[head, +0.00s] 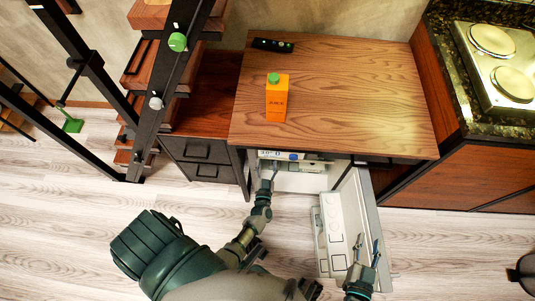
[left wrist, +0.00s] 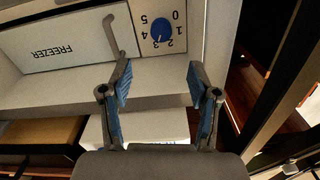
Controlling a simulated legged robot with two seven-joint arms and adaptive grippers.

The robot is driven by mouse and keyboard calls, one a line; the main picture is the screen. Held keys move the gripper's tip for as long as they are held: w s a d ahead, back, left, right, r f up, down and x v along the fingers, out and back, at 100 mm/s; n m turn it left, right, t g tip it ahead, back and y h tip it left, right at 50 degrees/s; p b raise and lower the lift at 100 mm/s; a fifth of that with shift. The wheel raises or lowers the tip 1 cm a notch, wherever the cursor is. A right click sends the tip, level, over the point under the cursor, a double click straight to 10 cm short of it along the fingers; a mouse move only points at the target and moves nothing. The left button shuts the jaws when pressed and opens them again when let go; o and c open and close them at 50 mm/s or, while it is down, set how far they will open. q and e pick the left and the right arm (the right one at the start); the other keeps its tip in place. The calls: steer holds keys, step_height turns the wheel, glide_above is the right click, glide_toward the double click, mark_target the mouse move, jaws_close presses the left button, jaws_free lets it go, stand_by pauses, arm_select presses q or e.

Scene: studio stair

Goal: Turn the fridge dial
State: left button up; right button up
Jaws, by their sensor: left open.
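The blue fridge dial (left wrist: 162,31) sits on a white panel with numbers 0 to 5, shown upside down in the left wrist view. Its white mark seems to point near 3. It also shows small under the tabletop in the head view (head: 294,156). My left gripper (left wrist: 158,72) is open and empty, its blue-padded fingers apart and short of the dial, which lies roughly between them in the picture. In the head view the left gripper (head: 269,174) reaches into the fridge opening. My right gripper (head: 367,241) is open, over the open fridge door (head: 347,225).
A freezer flap (left wrist: 65,42) with a handle is beside the dial. A wooden tabletop (head: 350,85) above the fridge holds an orange juice carton (head: 277,102) and a dark remote-like object (head: 272,45). Black drawers (head: 200,160) stand left of the fridge.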

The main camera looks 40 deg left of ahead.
arm_select(q)
steer(key=shift+s+d, duration=0.25)
steer(key=shift+s, duration=0.2)
steer(key=shift+w, duration=0.1)
